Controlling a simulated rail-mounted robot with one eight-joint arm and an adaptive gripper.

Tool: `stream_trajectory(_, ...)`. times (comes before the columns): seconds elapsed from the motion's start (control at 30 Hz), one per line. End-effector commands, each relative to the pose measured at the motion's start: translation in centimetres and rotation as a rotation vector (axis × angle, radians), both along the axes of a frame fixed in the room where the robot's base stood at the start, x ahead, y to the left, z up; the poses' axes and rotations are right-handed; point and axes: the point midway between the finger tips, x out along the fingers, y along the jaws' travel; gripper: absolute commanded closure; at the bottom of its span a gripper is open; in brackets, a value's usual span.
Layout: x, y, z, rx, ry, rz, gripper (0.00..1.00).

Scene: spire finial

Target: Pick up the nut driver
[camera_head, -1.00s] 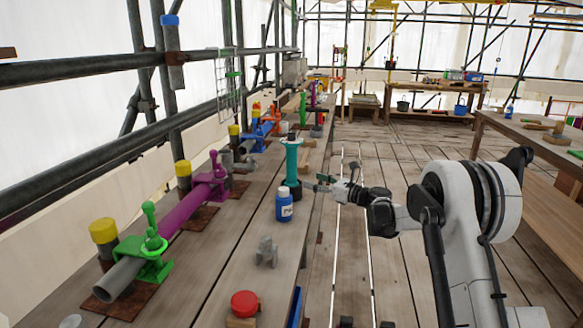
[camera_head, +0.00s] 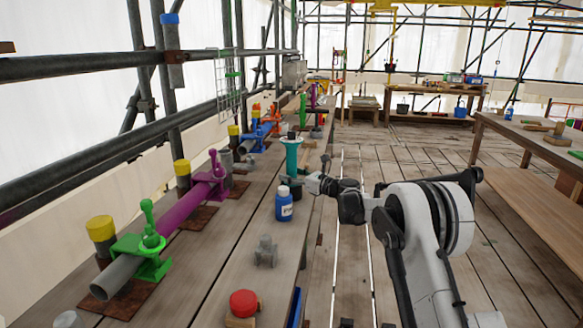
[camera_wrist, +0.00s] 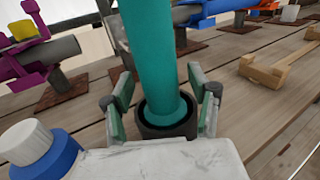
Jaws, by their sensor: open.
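The nut driver appears to be the upright teal tool (camera_head: 292,157) with a flared top, on the plank bench. In the wrist view its thick teal shaft (camera_wrist: 150,50) stands in a dark round cup (camera_wrist: 168,121). My gripper (camera_wrist: 160,88) is open, with one finger on each side of the shaft, just above or at the cup's rim. I cannot tell whether the fingers touch the shaft. In the head view my gripper (camera_head: 303,184) is low beside the tool, and the tool's foot is mostly hidden.
A blue bottle with a white cap (camera_head: 284,204) stands close in front, and also shows in the wrist view (camera_wrist: 40,150). A grey metal part (camera_head: 266,251) and a red-capped item (camera_head: 243,303) lie nearer. Green (camera_head: 145,255) and purple (camera_head: 212,180) clamps hold pipe at left. A wooden rack (camera_wrist: 270,75) stands behind.

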Motion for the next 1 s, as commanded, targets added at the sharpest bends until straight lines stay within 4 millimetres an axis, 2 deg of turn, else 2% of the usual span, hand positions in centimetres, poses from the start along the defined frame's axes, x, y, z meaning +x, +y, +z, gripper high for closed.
stream_trajectory(0.13, 0.01, -0.06, 0.03, 0.0, 0.0, -0.001, 0.45)
stream_trajectory(0.17, 0.01, -0.06, 0.03, 0.0, 0.0, -0.001, 0.48)
stream_trajectory(0.57, 0.0, -0.09, 0.01, 0.0, 0.0, -0.001, 1.0)
stream_trajectory(1.0, -0.01, -0.1, 0.2, 0.001, 0.0, -0.001, 1.0)
